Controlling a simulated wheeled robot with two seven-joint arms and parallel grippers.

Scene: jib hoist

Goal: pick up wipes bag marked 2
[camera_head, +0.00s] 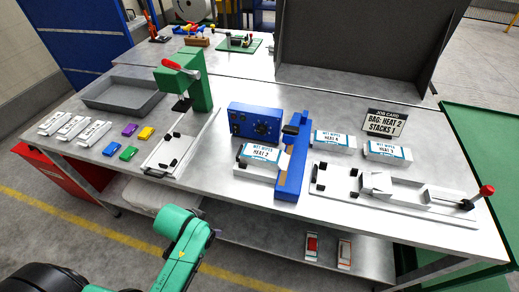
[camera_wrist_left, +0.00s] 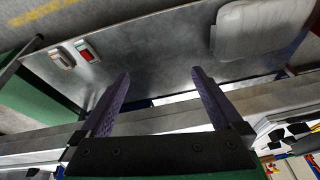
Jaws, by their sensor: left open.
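The wipes bag marked HEAT 2 (camera_head: 260,158) is white with a blue-edged label. In the head view it lies on the bench just left of a long blue bar and in front of the blue dial box. My left arm comes in from the bottom left, low in front of the bench; its jaws cannot be made out there. In the left wrist view my left gripper (camera_wrist_left: 160,100) is open and empty, with two dark fingers wide apart. The bag cannot be made out in that view. My right gripper is not in view.
Two similar wipes bags (camera_head: 331,141) (camera_head: 387,153) lie right of the blue bar (camera_head: 292,170). The blue dial box (camera_head: 254,122) stands behind the HEAT 2 bag. A green press (camera_head: 193,82) stands left; a white fixture with a red-knobbed lever (camera_head: 430,198) lies right.

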